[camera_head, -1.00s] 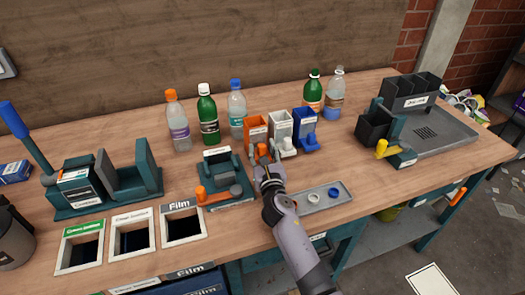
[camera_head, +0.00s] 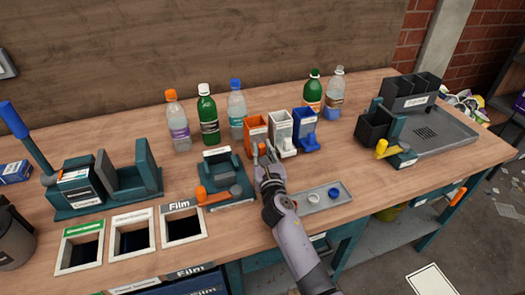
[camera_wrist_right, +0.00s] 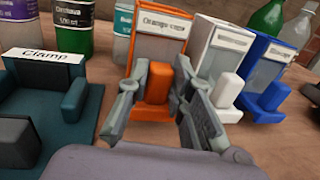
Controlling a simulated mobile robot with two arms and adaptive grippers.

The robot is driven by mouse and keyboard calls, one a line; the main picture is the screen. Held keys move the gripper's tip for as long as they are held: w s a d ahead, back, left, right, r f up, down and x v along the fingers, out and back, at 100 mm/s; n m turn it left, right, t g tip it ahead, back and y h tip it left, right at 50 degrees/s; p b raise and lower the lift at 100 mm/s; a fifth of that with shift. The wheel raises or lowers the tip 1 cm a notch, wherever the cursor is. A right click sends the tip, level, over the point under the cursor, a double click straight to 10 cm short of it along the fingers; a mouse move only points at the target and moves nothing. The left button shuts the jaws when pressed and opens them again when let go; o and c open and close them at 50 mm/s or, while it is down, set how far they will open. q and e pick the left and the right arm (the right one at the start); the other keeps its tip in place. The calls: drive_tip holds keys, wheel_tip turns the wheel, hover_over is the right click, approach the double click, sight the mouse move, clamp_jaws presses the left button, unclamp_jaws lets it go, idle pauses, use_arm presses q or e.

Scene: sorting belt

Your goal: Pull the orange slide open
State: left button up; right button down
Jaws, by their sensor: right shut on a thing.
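The orange dispenser (camera_head: 257,128) stands on the bench, left of a white and a blue one. In the right wrist view its labelled front (camera_wrist_right: 157,43) faces me. Its orange slide (camera_wrist_right: 159,82) is a small upright block at the bottom front. My right gripper (camera_head: 262,154) reaches in from the front. In the right wrist view its two fingers (camera_wrist_right: 158,98) stand on either side of the slide and are shut on it. The fingers hide most of the slide in the head view. My left gripper is not in view.
The white dispenser (camera_head: 281,132) and blue dispenser (camera_head: 304,131) stand close at the right. A teal clamp (camera_head: 222,178) with an orange lever is at the left. Bottles (camera_head: 208,118) stand behind.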

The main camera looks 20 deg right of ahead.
drive_tip(key=s+p, duration=0.1)
drive_tip(key=s, duration=0.4)
drive_tip(key=shift+s+d+p, duration=0.1)
drive_tip(key=shift+s+p, duration=0.2)
drive_tip(key=shift+s, duration=0.25)
drive_tip(key=shift+f, duration=0.15)
drive_tip(key=c, duration=1.9)
unclamp_jaws()
drive_tip(key=o, duration=0.4)
drive_tip(key=shift+s, duration=0.2)
drive_tip(key=shift+o, duration=0.4)
drive_tip(key=shift+w, duration=0.1)
